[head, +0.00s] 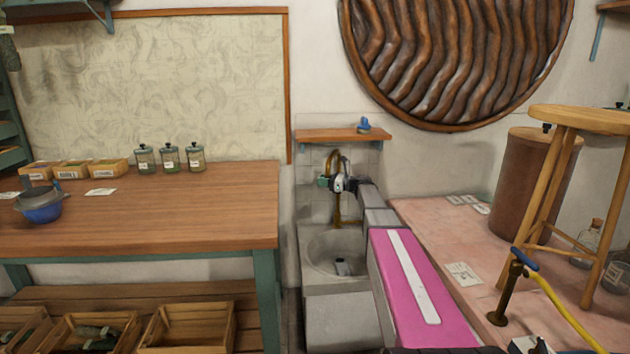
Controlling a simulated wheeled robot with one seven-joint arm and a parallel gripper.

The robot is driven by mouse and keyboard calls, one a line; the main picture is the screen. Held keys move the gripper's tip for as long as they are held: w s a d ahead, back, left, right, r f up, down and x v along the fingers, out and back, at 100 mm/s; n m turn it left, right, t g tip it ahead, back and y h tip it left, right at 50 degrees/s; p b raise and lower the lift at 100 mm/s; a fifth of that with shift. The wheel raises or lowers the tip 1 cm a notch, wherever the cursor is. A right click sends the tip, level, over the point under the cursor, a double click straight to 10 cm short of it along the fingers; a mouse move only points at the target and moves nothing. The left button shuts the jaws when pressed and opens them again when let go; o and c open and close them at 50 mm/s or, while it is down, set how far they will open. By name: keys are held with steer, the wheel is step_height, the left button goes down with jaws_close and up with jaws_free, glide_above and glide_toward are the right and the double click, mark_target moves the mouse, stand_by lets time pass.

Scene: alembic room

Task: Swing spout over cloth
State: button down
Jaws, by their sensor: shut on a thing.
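The brass spout (333,158) arches up above the stone sink (312,243) against the tiled wall, and a brass pipe shows below it. My gripper (338,184) is at the spout, reaching in from the right, and is shut on it. The fingers and part of the spout overlap, so the exact grip point is hard to see.
A wooden shelf (325,134) with a small blue item is above the sink. A wooden workbench (190,205) with jars stands left. A pink-topped surface (415,217) with a stool (570,160) and a brown barrel (530,185) is right. My arm fills the space between.

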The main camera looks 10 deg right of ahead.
steer(key=s+d+n+g+y, duration=0.1)
steer(key=s+d+n+g, duration=0.1)
steer(key=d, duration=0.7)
steer(key=shift+s+g, duration=0.5)
steer(key=shift+g, duration=0.2)
steer(key=shift+f, duration=0.1)
steer(key=c, duration=0.8)
jaws_free()
steer(key=shift+s+d, duration=0.1)
steer(key=v, duration=1)
steer(key=shift+d, duration=0.45)
